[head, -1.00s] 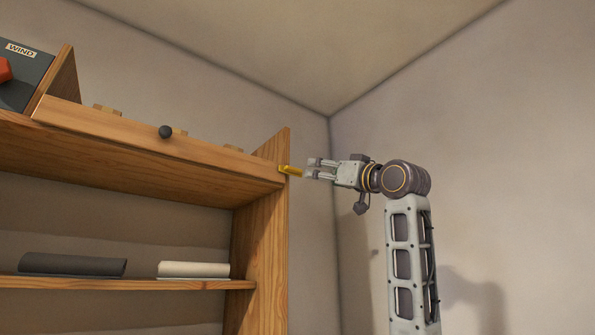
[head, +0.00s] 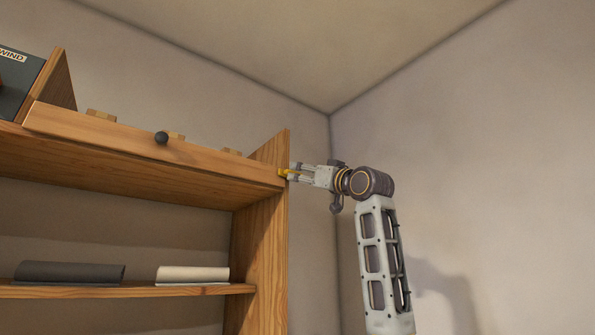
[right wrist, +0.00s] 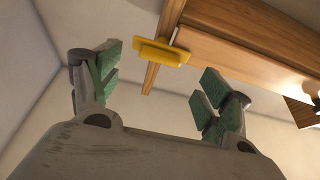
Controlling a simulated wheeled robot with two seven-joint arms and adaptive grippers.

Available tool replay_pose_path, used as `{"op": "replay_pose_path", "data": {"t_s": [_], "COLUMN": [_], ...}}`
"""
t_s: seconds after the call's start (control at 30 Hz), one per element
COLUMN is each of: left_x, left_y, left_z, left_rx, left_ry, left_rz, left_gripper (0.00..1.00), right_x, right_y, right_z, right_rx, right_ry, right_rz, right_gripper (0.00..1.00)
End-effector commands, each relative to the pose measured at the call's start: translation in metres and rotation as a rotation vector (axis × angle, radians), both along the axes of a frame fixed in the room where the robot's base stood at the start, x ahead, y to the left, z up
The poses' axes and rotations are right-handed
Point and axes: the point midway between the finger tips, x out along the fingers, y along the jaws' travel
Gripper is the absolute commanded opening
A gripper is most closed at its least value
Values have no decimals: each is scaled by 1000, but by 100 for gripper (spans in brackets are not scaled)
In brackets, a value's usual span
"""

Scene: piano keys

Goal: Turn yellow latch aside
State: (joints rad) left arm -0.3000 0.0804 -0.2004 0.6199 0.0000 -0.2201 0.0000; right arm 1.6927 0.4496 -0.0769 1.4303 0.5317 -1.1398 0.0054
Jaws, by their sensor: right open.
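The yellow latch (head: 285,172) sits at the right end of the wooden fallboard (head: 150,143), by the side panel. In the right wrist view the latch (right wrist: 160,52) is a yellow bar with a stem on the wood's edge. My right gripper (head: 294,173) is open and comes in from the right, its fingertips at the latch. In the right wrist view the latch shows beyond the two parted green-padded fingers (right wrist: 155,85), between them; I cannot tell if they touch it. My left gripper is not in view.
A dark box marked "WIND" (head: 22,80) stands at the upper left. A lower shelf (head: 130,291) holds a dark roll (head: 70,272) and a cream roll (head: 193,273).

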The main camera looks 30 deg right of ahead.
Motion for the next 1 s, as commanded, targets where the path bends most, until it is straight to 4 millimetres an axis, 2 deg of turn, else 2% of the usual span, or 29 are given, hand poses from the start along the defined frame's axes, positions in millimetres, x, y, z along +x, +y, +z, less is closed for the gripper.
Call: {"op": "replay_pose_path", "data": {"t_s": [0.5,1.0], "left_x": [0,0], "left_y": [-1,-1], "left_z": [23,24], "left_rx": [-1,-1], "left_ry": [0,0], "left_rz": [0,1], "left_gripper": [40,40], "right_x": [44,51], "right_y": [3,4], "right_z": [20,21], "right_rx": [0,0], "right_ry": [1,0], "right_rz": [1,0], "right_gripper": [79,79]}}
